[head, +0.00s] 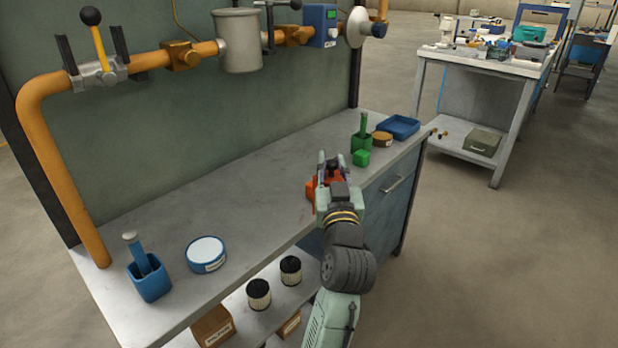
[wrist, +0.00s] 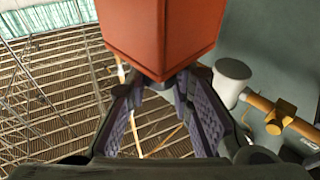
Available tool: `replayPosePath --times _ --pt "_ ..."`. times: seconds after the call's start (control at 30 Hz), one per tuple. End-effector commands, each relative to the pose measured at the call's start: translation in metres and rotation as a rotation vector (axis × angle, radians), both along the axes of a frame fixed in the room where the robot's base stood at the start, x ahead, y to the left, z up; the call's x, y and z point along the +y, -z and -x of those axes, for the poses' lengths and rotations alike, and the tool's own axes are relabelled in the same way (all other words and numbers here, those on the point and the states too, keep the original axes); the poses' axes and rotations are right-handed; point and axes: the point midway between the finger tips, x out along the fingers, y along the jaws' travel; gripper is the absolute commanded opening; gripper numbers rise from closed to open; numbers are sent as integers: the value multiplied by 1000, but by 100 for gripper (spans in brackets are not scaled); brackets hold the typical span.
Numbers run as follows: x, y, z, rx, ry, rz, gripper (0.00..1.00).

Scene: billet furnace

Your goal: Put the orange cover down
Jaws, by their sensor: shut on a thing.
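The orange cover (head: 311,190) shows in the head view at the front edge of the workbench, right of its middle, partly hidden behind my gripper (head: 330,172). In the wrist view the cover (wrist: 160,35) is a large orange-red box shape at the top centre, and the fingers of my gripper (wrist: 166,85) close on its lower end. I cannot tell whether the cover touches the bench top or is held just above it.
The grey bench top (head: 235,180) is mostly clear left of my gripper. A blue pot with a brush (head: 150,283) and a white-topped round tin (head: 206,253) stand at the left. A green pot (head: 361,142), green block (head: 361,158), brown disc (head: 382,139) and blue tray (head: 399,127) are at the right.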

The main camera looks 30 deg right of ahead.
Motion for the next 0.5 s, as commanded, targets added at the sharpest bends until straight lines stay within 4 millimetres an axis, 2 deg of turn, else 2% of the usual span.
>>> replayPosePath --times 0.17,0.5 --pt "24 -5 -14 3 -21 -1 0" --pt "92 4 -74 2 -21 -1 0"
